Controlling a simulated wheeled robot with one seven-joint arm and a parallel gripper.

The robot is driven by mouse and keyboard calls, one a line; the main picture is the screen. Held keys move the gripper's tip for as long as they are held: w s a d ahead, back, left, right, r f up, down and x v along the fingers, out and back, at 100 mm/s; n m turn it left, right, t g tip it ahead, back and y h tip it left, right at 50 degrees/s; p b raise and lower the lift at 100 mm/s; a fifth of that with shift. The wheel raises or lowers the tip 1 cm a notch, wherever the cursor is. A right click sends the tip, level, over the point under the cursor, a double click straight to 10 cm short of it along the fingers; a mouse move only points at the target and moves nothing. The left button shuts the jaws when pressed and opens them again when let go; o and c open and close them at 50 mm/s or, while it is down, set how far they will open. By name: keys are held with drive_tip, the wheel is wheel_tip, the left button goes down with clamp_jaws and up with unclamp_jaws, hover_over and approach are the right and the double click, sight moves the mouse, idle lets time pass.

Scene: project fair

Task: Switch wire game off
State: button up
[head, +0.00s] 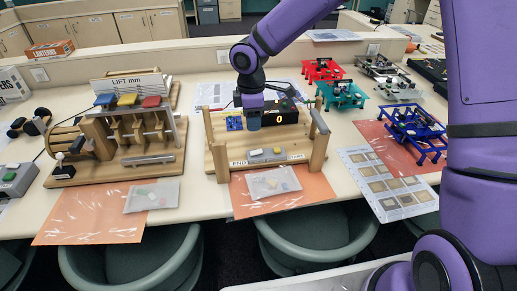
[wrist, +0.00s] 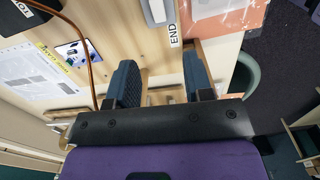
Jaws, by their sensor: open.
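The wire game (head: 218,158) is a wooden board with upright posts in the middle of the table. A black display (head: 281,117) at its back reads 0. A grey switch box (head: 266,154) lies near its front edge, beside the END label (head: 238,163). In the wrist view, the END label (wrist: 173,34) and part of a grey box (wrist: 155,12) show at the top. My gripper (head: 253,125) is over the board, behind the switch box. In the wrist view my gripper (wrist: 160,75) is open, with only wood visible between its fingers. The switch's position is too small to tell.
A copper-coloured wire (wrist: 88,50) runs close to the left finger in the wrist view. A wooden lift model (head: 120,160) stands to the left. Teal (head: 340,94), red (head: 322,70) and blue (head: 415,130) frames stand to the right. Chairs (head: 318,237) line the front edge.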

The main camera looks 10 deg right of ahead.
sight(252, 153)
drive_tip(key=f, duration=1.1)
drive_tip(key=shift+w+a+f, duration=0.15)
drive_tip(key=shift+a+f, duration=0.1)
drive_tip(key=shift+f, duration=0.05)
drive_tip(key=shift+c, duration=0.2)
